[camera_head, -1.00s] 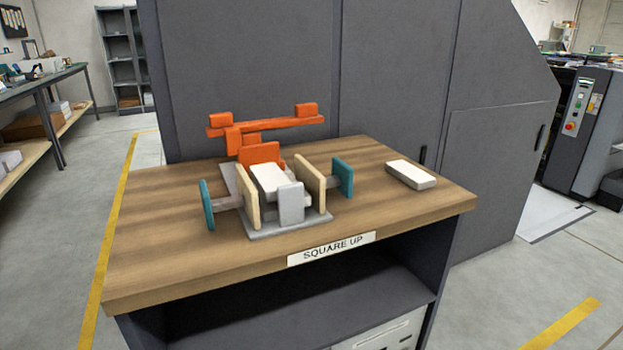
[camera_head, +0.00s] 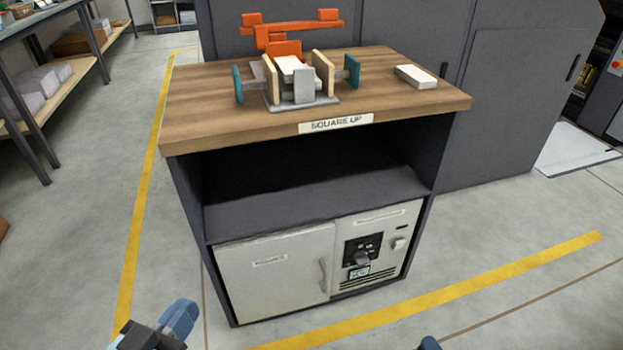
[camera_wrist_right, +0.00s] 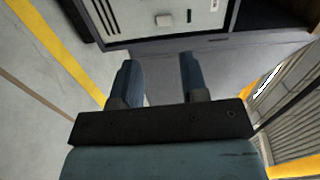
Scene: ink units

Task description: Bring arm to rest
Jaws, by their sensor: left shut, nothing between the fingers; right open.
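My left gripper (camera_head: 166,328) shows at the bottom left of the head view, in front of the cabinet and low over the floor. Its blue fingers are shut and empty. My right gripper shows only as a small blue tip (camera_head: 429,343) at the bottom edge of the head view. In the right wrist view my right gripper (camera_wrist_right: 157,80) is open, its two blue fingers apart with nothing between them. The cabinet front lies beyond the fingers there.
A wooden-topped cabinet (camera_head: 215,122) labelled SQUARE UP stands ahead. On it are a squaring jig (camera_head: 304,86) with an orange lever (camera_head: 292,26) and a white block (camera_head: 416,77). A shelf bench (camera_head: 55,95) is at left. Floor before the cabinet is clear.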

